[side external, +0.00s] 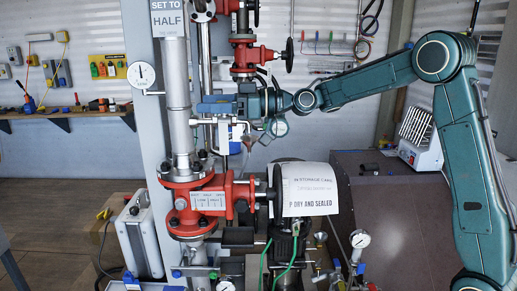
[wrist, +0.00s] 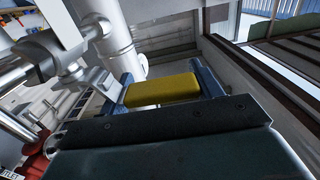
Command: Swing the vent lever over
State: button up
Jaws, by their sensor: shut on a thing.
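The vent lever shows in the wrist view as a yellow grip (wrist: 162,90) between two blue fingers. My gripper (wrist: 165,82) is shut on it, with a finger at each end of the yellow part. In the side external view my gripper (side external: 214,106) reaches in from the right at the pipework, beside the tall grey pipe. The lever cannot be made out clearly there, as the fingers and wrist cover it. Its pivot is not clear in either view.
A red valve (side external: 205,204) with a dark handwheel (side external: 277,191) stands below my gripper. Another red valve (side external: 246,56) with a handwheel (side external: 289,55) is above. A grey pipe (side external: 178,100) and a gauge (side external: 142,75) are to the left. A white printed cover (side external: 308,189) lies below right.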

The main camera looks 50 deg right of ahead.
jog(key=shift+s+d+f+n+g+y, duration=0.1)
jog(key=shift+s+n+g+y, duration=0.15)
jog(key=shift+n+g+y, duration=0.3)
jog(key=shift+s+d+r+n+g+y, duration=0.15)
jog(key=shift+s+n+g+y, duration=0.2)
jog(key=shift+g, duration=0.35)
jog(key=shift+s+d+f+n+g+y, duration=0.1)
jog(key=shift+s+f+n+g+y, duration=0.1)
jog(key=shift+n+g+y, duration=0.4)
jog(key=o, duration=1.3)
jog(key=shift+d, duration=0.1)
jog(key=shift+r, duration=0.95)
notch_tip(320, 180, up, 18)
jog(key=shift+r, duration=0.1)
